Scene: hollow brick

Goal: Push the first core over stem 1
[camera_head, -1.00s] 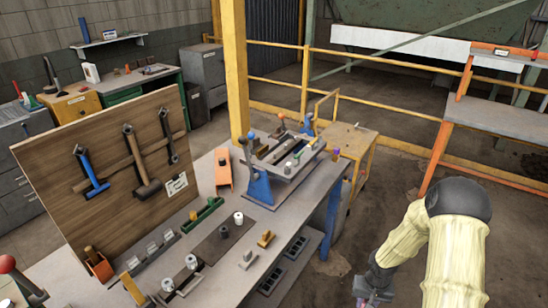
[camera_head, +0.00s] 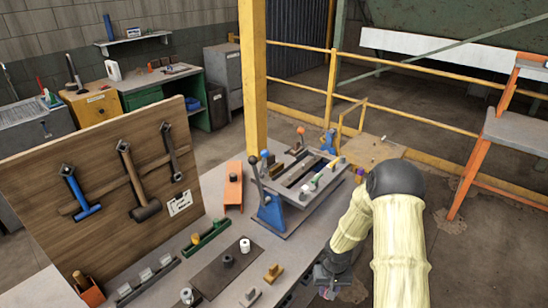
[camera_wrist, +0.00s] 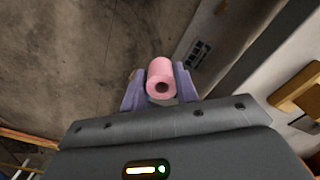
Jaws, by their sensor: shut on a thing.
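My gripper (camera_wrist: 159,76) is shut on a pink hollow cylinder, the core (camera_wrist: 161,82), between its two purple fingers in the wrist view. The core's round hole faces the camera. In the head view my gripper (camera_head: 328,284) hangs low beside the right edge of the bench, and the core is too small to make out there. The blue-sided press frame (camera_head: 271,212) stands on the bench, up and left of my gripper. Small white, green and dark parts sit in it. I cannot tell which part is stem 1.
The grey bench (camera_head: 215,208) bears a dark mat (camera_head: 212,278) with a white cylinder (camera_head: 245,246) and a dark one (camera_head: 228,261). A wooden tool board (camera_head: 110,160) stands along its left side. A yellow trolley (camera_head: 372,150) stands behind. Floor right of the bench is open.

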